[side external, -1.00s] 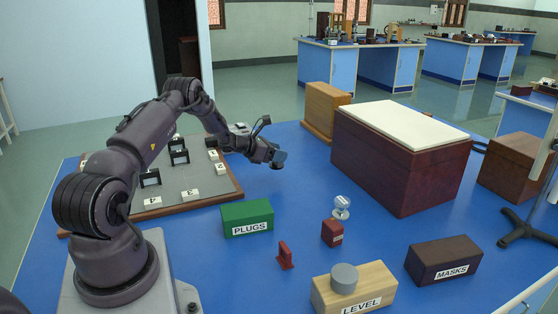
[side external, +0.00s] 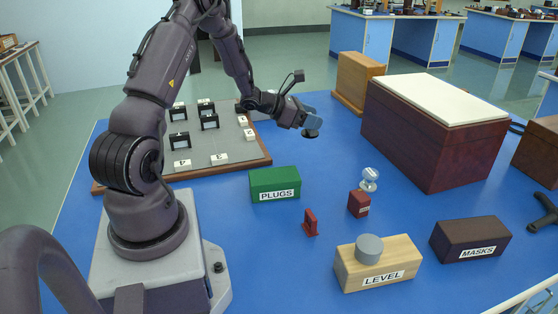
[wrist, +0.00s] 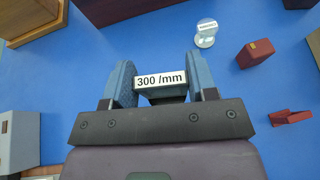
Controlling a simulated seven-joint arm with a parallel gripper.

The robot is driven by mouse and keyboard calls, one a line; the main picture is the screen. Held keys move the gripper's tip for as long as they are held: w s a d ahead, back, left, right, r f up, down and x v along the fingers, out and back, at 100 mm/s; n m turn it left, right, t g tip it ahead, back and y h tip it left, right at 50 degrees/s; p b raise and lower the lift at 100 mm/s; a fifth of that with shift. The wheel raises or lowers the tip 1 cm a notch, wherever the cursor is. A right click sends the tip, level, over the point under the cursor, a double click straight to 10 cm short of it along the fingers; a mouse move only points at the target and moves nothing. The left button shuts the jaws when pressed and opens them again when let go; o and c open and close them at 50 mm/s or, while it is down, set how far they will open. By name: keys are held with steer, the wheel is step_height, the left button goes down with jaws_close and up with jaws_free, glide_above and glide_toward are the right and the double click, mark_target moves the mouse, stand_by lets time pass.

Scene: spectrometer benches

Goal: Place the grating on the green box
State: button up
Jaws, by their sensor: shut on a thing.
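The grating (wrist: 161,80) has a white label reading "300 /mm" and sits between the two blue fingers of my gripper (wrist: 162,72) in the wrist view. My gripper is shut on it. In the side view my gripper (side external: 309,122) holds the grating (side external: 311,133), a small dark piece there, above the blue table. The green box (side external: 275,180), labelled "PLUGS", stands on the table, lower in the picture and a little left of my gripper, apart from it. I do not see the green box in the wrist view.
A grey board (side external: 235,157) with several black-framed holders lies behind the green box. A large dark red box (side external: 430,140) stands to the right. A small red stand (side external: 310,222), a red block (side external: 359,203), a "LEVEL" block (side external: 350,272) and a "MASKS" box (side external: 470,235) stand in front.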

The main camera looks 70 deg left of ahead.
steer(key=s+d+f+m+g+h, duration=0.1)
steer(key=d+f+m+g+h, duration=0.15)
steer(key=d+m+h, duration=0.4)
steer(key=s+d+f+m+g+h, duration=0.1)
steer(key=d+m+g+h, duration=0.15)
steer(key=d, duration=0.65)
steer(key=s+d+f+m+g+h, duration=0.1)
steer(key=s+d+f+m+g, duration=0.15)
steer(key=s+m+g, duration=0.4)
steer(key=s+d+f+m+g, duration=0.1)
steer(key=s+d+m+g, duration=0.4)
steer(key=g, duration=0.3)
steer(key=s+a+m+g+y, duration=0.4)
steer(key=s+m+g+y, duration=0.15)
steer(key=m, duration=0.35)
step_height(320, 180, up, 7)
steer(key=m+t+y, duration=1.2)
steer(key=m+y, duration=0.8)
steer(key=m, duration=0.3)
glide_above(274, 175)
steer(key=shift+f, duration=3.65)
